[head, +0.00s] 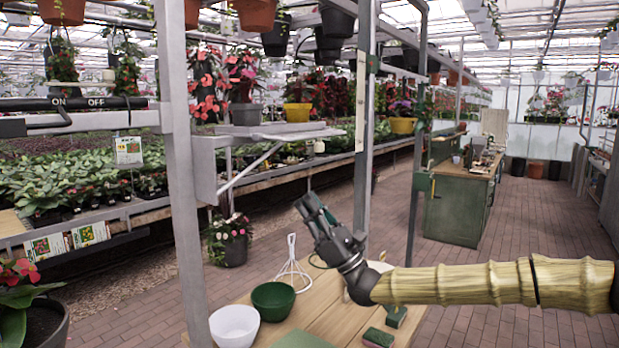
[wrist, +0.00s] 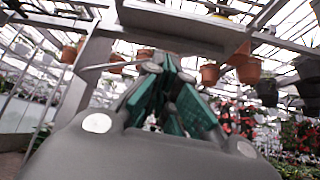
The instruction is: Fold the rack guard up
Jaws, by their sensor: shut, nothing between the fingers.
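A grey metal rack (head: 176,150) stands in front of me, with a grey shelf (head: 270,134) between its posts and a slanted brace below. I cannot tell for sure which part is the guard; a flat grey panel (head: 205,172) hangs down at the shelf's left end. My gripper (head: 308,205) is right of and below the shelf, apart from it, pointing up and left. Its fingers are together and empty. In the wrist view the fingers (wrist: 166,68) converge below the underside of a flat grey panel (wrist: 175,25).
A wooden table (head: 335,318) below holds a white bowl (head: 234,327), a green bowl (head: 273,300), a white whisk (head: 291,265) and sponges (head: 378,338). Pots (head: 298,112) stand on the rack shelf, and others hang above. A green cabinet (head: 460,205) stands behind.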

